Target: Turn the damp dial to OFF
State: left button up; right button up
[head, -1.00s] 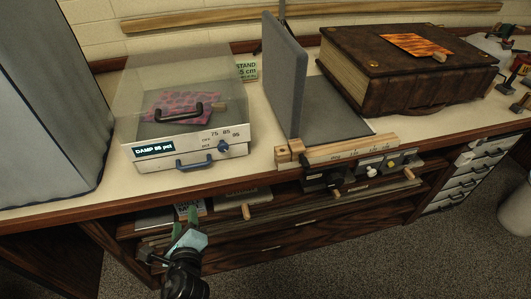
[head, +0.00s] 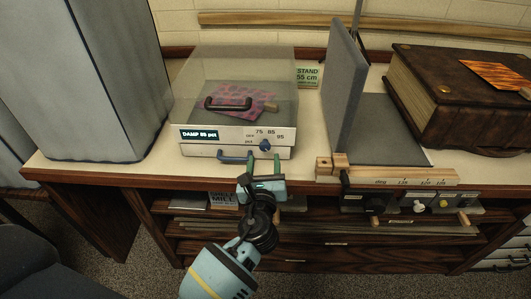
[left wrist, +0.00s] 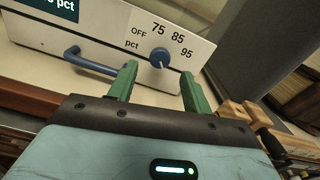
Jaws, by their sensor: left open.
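The blue damp dial (head: 265,145) is on the white front panel of the clear-lidded damp box (head: 215,150). It also shows in the left wrist view (left wrist: 163,58), with OFF, 75, 85 and 95 printed around it. The box's display (head: 199,134) reads DAMP 85 pct. My left gripper (head: 264,164) is just in front of and below the dial. In the left wrist view its green fingers (left wrist: 158,80) are apart, one on each side below the dial, and nothing is between them. I see no contact with the dial. My right gripper is not in view.
A blue drawer handle (left wrist: 90,62) is left of the dial, close to my left finger. A grey upright board (head: 345,90) and a wooden rail (head: 400,175) stand to the right. A large brown book (head: 450,100) lies beyond. The counter's front edge runs below the box.

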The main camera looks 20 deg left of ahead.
aim_at(265, 149)
pick_arm(q)
jog(key=shift+x, duration=2.1)
jog(key=shift+c, duration=0.2)
jog(key=c, duration=0.9)
